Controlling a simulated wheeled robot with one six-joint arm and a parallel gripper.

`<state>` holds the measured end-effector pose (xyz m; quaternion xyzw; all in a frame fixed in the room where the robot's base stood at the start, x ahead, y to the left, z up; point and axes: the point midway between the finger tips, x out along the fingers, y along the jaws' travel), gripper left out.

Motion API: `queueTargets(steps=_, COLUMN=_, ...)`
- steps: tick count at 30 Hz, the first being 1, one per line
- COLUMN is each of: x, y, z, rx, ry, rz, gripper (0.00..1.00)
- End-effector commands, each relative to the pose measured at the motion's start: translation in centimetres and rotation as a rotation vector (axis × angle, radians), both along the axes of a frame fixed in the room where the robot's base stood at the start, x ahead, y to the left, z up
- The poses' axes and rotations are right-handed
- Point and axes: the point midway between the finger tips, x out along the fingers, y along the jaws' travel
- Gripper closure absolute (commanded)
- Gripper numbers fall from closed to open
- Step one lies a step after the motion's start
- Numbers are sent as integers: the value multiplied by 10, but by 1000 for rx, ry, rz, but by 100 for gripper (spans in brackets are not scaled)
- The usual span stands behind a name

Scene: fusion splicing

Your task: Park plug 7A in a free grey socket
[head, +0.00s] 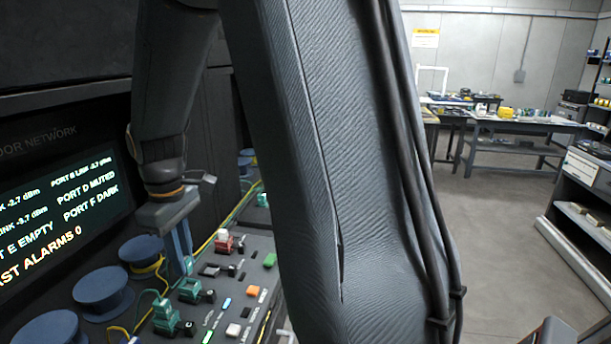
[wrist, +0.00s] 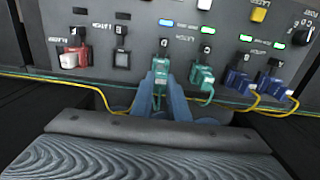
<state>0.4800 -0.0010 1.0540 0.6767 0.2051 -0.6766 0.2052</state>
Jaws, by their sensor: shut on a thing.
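My gripper (wrist: 160,88) is shut on a teal plug (wrist: 163,74) at the panel's front row; the plug stands against the panel between my two blue-grey fingers. My gripper also shows in the head view (head: 181,245), pointing down at the panel. Its label cannot be read, so I cannot tell if it is plug 7A. A second teal plug (wrist: 202,78) with a green cable sits just right of it. Left of it is an empty-looking dark socket (wrist: 121,60). I cannot tell which sockets are the grey ones.
A red-and-white plug (wrist: 74,54) stands at the left; two blue plugs (wrist: 238,82) (wrist: 271,86) with yellow cables stand at the right. Blue spools (head: 104,292) lie beside the panel in the head view. A screen (head: 62,190) reads "PORT D MUTED". My arm hides much of the middle.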

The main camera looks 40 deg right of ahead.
Motion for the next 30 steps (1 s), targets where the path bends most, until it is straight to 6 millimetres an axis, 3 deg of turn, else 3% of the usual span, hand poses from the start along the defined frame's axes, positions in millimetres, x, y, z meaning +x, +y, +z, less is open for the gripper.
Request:
queueTargets(steps=18, x=0, y=0, z=23, rx=-1, ry=1, rz=0, gripper=100)
queueTargets(steps=30, x=0, y=0, z=23, rx=0, ry=0, rz=0, gripper=100)
